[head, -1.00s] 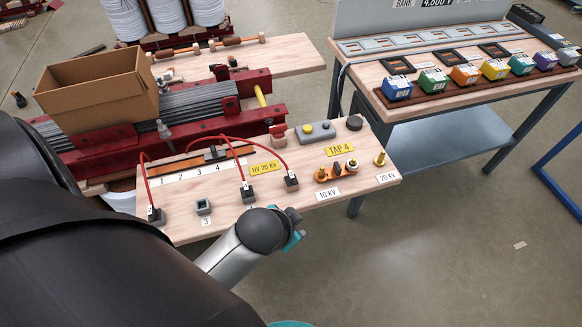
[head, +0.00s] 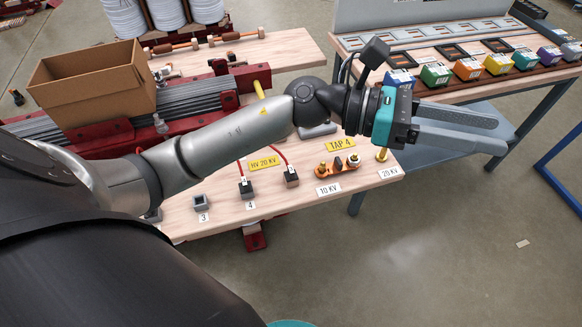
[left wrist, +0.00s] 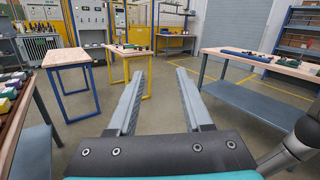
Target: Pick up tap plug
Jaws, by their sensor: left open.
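My left arm reaches across the head view, and my left gripper (head: 498,134) is open and empty. Its fingers point right, in front of the side bench, above and right of the tap board (head: 215,222). In the left wrist view its two parallel fingers (left wrist: 160,72) stand apart with nothing between them. On the board, two dark plugs with red leads show: one in the socket marked 4 (head: 246,188) and one to its right (head: 291,177). Socket 3 (head: 201,203) is empty. My arm hides the board's left sockets and much of the leads. Which plug is the tap plug I cannot tell.
A yellow TAP 4 label (head: 341,145), an orange link with posts (head: 337,166) and a brass 20 KV post (head: 382,155) lie right of the plugs. A cardboard box (head: 95,78) stands behind. The side bench (head: 460,100) holds several coloured blocks.

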